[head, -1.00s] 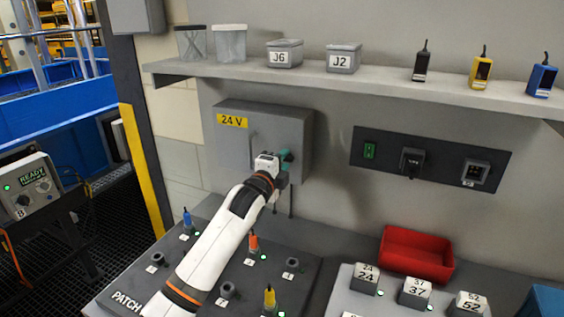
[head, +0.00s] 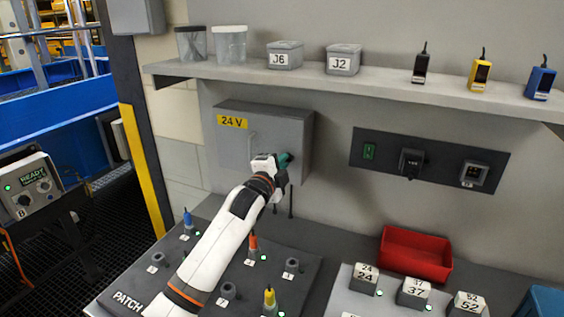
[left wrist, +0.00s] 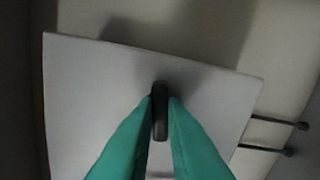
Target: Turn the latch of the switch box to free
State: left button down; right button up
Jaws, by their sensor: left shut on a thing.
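The grey switch box (head: 228,150) with a yellow "24 V" label is fixed to the wall, and its front door also fills much of the left wrist view (left wrist: 90,85). My left gripper (head: 287,158) is at the right part of the box front. In the left wrist view its green fingertips (left wrist: 160,110) are closed on both sides of a dark latch (left wrist: 160,120). The latch stands roughly upright in that view. In the head view the latch is hidden by the gripper. My right gripper is not in view.
A shelf (head: 380,88) with bins and small devices runs above the box. A dark socket panel (head: 430,160) is to the right. Below are a patch panel (head: 130,290) with coloured plugs, a red tray (head: 415,255) and numbered blocks (head: 414,292).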

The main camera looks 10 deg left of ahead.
pick_arm(q)
jog(key=shift+n+p, duration=1.95)
jog(key=shift+n, duration=5.75)
jog(key=c, duration=1.5)
grip_release()
jog(key=s+b, duration=0.1)
jog(key=s, duration=0.3)
jog(key=s+a, duration=0.1)
jog(key=s, duration=0.3)
jog(key=s+a+b, duration=0.1)
jog(key=s, duration=0.3)
jog(key=shift+a+b, duration=0.15)
jog(key=shift+b, duration=0.15)
